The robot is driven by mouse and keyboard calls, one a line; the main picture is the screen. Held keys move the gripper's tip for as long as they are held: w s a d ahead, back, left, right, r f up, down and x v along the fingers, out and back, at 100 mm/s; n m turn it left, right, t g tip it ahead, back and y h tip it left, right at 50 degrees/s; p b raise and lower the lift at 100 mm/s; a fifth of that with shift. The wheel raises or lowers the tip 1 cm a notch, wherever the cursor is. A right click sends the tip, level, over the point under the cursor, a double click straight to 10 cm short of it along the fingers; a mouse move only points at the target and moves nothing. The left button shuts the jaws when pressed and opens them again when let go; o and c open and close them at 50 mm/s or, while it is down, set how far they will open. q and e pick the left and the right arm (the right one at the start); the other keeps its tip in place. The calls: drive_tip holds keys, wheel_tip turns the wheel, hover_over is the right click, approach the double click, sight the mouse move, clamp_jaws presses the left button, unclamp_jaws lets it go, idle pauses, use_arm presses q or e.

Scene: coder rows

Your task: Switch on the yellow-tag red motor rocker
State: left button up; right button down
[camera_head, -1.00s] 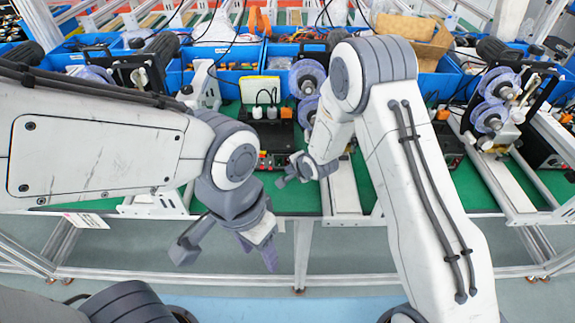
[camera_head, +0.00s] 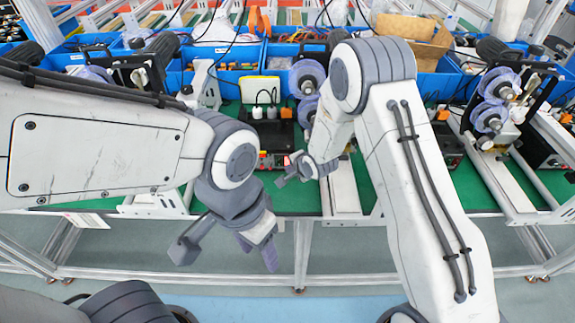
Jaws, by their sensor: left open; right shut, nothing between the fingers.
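A black power box (camera_head: 268,133) stands on the green mat in the middle, with white plugs in its top. Small red and orange parts (camera_head: 266,160) show on its front, low down; they are too small to tell rocker positions, and I cannot make out a yellow tag. My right gripper (camera_head: 281,181) is shut and empty, just in front of the box's front at its right side. I cannot tell whether it touches a rocker. My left gripper (camera_head: 224,262) is open and empty, hanging in front of the bench's front edge.
Another black box (camera_head: 448,143) stands to the right, partly behind my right arm. Reel machines stand at the left and right (camera_head: 497,100). Blue bins (camera_head: 228,60) line the back. A metal rail (camera_head: 343,188) runs beside my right gripper.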

drive_tip(key=shift+s, duration=0.6)
drive_tip(key=shift+s+r, duration=0.1)
drive_tip(key=shift+s+r, duration=0.2)
drive_tip(key=shift+s, duration=1)
drive_tip(key=shift+s+r, duration=0.15)
drive_tip(key=shift+s, duration=1.05)
drive_tip(key=shift+r, duration=0.1)
drive_tip(key=s+a+r+n+g+h, duration=0.1)
drive_tip(key=s+r+n+g, duration=0.1)
drive_tip(key=s+r+n, duration=0.5)
drive_tip(key=s+d+r+n+g, duration=0.1)
drive_tip(key=s+r+n, duration=0.3)
drive_tip(key=s, duration=0.3)
drive_tip(key=s+d+r+n+g+h, duration=0.1)
drive_tip(key=s+d+r+n+g, duration=0.1)
drive_tip(key=s, duration=0.6)
drive_tip(key=s+d+r+n+g, duration=0.2)
drive_tip(key=s+r+n, duration=0.3)
drive_tip(key=s+r, duration=0.2)
drive_tip(key=shift+s+n+h, duration=0.3)
drive_tip(key=shift+s+h, duration=0.1)
drive_tip(key=shift+s, duration=0.2)
